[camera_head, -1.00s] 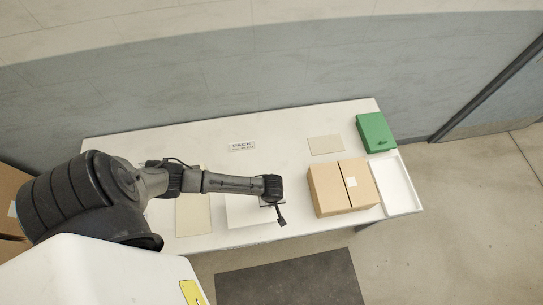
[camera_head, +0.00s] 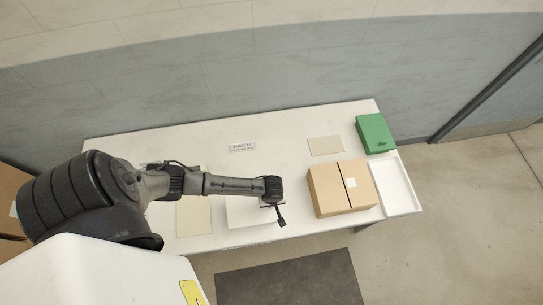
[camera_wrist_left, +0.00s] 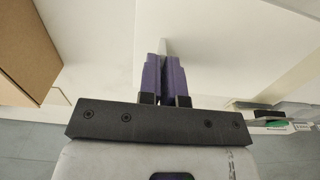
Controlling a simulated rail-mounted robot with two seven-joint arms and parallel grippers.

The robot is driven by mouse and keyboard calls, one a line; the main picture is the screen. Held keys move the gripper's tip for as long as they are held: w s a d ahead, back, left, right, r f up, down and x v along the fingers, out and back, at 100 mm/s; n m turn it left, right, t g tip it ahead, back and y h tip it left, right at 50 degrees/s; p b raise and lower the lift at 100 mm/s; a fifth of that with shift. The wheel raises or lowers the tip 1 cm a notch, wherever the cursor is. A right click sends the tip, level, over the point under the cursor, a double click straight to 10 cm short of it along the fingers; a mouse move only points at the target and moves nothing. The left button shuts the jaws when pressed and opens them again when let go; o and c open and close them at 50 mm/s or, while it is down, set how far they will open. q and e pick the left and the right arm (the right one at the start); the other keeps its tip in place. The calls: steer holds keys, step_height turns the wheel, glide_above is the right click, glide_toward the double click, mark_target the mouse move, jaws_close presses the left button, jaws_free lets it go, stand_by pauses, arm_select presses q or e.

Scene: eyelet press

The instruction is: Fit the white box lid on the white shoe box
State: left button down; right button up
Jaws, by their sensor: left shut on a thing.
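My left gripper (camera_head: 275,200) is over the front middle of the table, at a flat white shape (camera_head: 242,212) that is partly hidden by my arm. I cannot tell from the head view whether this is the white lid, the shoe box or both together. In the left wrist view the purple fingers of my left gripper (camera_wrist_left: 164,75) are shut on a thin white edge (camera_wrist_left: 163,47), which looks like part of the lid. A broad white surface (camera_wrist_left: 225,40) fills the area right of the fingers. My right gripper is not in view.
A closed brown carton (camera_head: 328,194) stands right of my gripper, and it also shows at the left wrist view's left (camera_wrist_left: 30,50). A shallow white tray (camera_head: 411,209) and a green box (camera_head: 375,133) are at the right end. Beige sheets lie flat (camera_head: 325,146) (camera_head: 193,218).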

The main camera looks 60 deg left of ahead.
arm_select(q)
steer(key=shift+f, duration=0.5)
steer(key=shift+f+b, duration=0.5)
steer(key=shift+f, duration=0.1)
stand_by(0.3)
steer(key=c, duration=1.2)
jaws_free()
step_height(320, 180, up, 14)
steer(key=shift+f+p, duration=0.1)
steer(key=shift+p, duration=0.55)
